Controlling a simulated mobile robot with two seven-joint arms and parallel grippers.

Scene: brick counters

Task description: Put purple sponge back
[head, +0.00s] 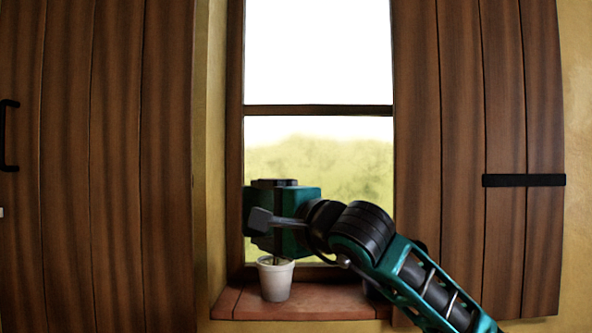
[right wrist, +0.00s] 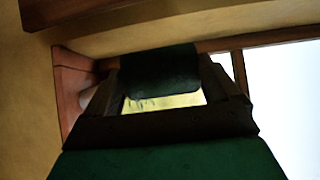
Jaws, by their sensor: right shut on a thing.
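My right arm reaches in from the lower right of the head view, its teal gripper body in front of the window above the sill. The fingertips are hidden there. In the right wrist view my right gripper (right wrist: 160,92) has its dark fingers closed on a soft-edged block (right wrist: 160,70). The block looks dark green, not purple; it may be the sponge. I see nothing purple in either view. My left gripper is not in view.
A white pot (head: 275,282) stands on the reddish windowsill (head: 325,304), just below my right gripper; its top is partly covered. Wooden shutters (head: 120,160) flank the window on both sides. The sill right of the pot is partly hidden by my arm.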

